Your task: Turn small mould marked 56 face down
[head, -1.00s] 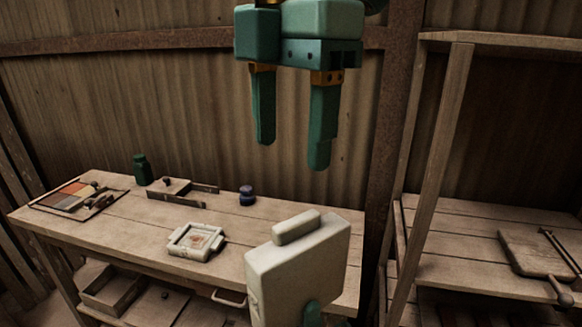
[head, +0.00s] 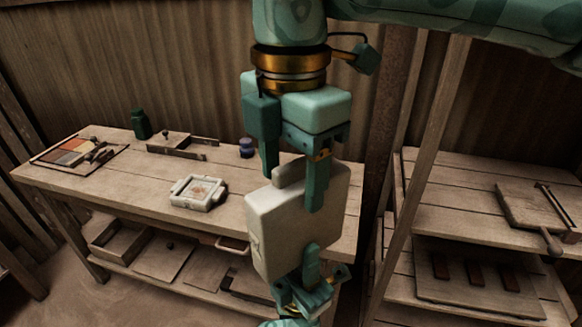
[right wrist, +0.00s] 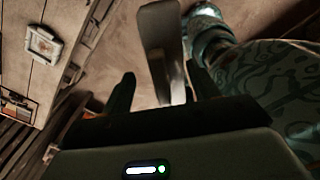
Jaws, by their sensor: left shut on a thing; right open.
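A cream mould block (head: 285,235) is held up on edge in front of the table, with a lug (head: 290,171) on its top side. No number is readable on it. My left gripper (head: 312,265) is shut on its lower side from below. My right gripper (head: 293,195) is open and points down at the top of the block, its fingers on either side of the lug; contact cannot be told. In the right wrist view the block (right wrist: 161,45) shows between and beyond the open fingers (right wrist: 163,95).
A pale framed mould (head: 198,192) with a reddish pattern lies on the table (head: 120,185). A colour tray (head: 75,150), green bottle (head: 140,124) and dark blue jar (head: 246,148) stand further back. Shelves (head: 450,185) with a paddle-like board (head: 535,215) are at the right.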

